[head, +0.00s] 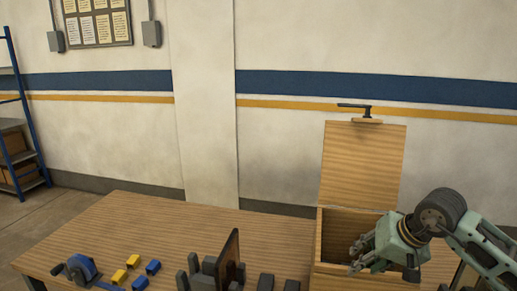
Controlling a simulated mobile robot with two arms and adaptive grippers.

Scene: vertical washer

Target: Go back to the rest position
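My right gripper (356,259) comes in from the right on a pale green arm. Its grey fingers point left and look spread apart, with nothing seen between them. It is at the wooden box (334,224), in front of part of its opening and right side. The box's lid (362,165) stands upright, with a black handle (354,106) at its top edge. The gripper hides part of the box's inside, and I cannot tell whether it touches the box. My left gripper is not in view.
The wooden table (150,225) bears a blue rounded device (82,268), small yellow blocks (133,261) and blue blocks (153,267). Several dark grey blocks (266,282) and an upright dark panel (229,258) stand left of the box. The table's back left is clear.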

